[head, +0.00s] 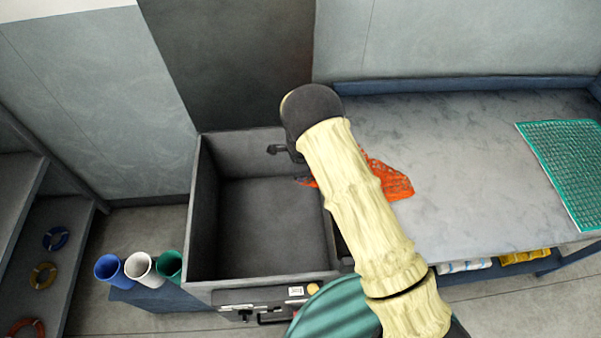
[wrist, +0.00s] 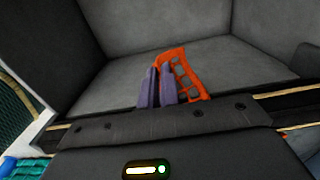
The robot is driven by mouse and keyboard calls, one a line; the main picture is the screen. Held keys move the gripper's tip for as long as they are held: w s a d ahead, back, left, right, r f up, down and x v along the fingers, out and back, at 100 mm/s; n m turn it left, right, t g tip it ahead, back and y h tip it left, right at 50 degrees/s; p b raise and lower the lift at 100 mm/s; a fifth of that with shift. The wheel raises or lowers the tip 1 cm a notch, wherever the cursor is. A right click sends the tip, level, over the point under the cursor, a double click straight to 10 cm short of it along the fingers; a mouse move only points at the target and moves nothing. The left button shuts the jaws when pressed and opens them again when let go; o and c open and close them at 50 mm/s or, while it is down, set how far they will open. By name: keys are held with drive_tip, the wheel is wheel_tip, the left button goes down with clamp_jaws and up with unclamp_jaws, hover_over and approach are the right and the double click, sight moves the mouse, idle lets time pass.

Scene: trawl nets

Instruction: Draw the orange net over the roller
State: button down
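The orange net (head: 388,180) lies on the left end of the grey table, partly hidden behind my arm. A small orange piece of it also shows left of my arm, at the rim of the grey bin. In the wrist view, the net's edge (wrist: 182,72) rises from between the two purple fingers of my gripper (wrist: 158,70). The fingers are close together and appear closed on it, over the bin's inside. In the head view my arm and wrist hide the fingertips. I cannot make out the roller; my arm covers the edge between bin and table.
The open grey bin (head: 204,210) is empty where visible. The table (head: 450,170) is mostly clear, with a green net (head: 570,165) at its right. Blue, white (head: 141,266) and green cups stand left of the bin. A green ribbed round thing (head: 340,310) is in front.

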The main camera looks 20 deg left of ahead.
drive_tip(key=shift+f, duration=0.2)
drive_tip(key=shift+c, duration=1.4)
unclamp_jaws()
wheel_tip(320, 180, up, 6)
drive_tip(key=p, duration=0.3)
drive_tip(key=shift+f, duration=0.25)
drive_tip(key=shift+r, duration=0.1)
wheel_tip(320, 180, up, 17)
drive_tip(key=b, duration=0.3)
drive_tip(key=shift+r, duration=0.1)
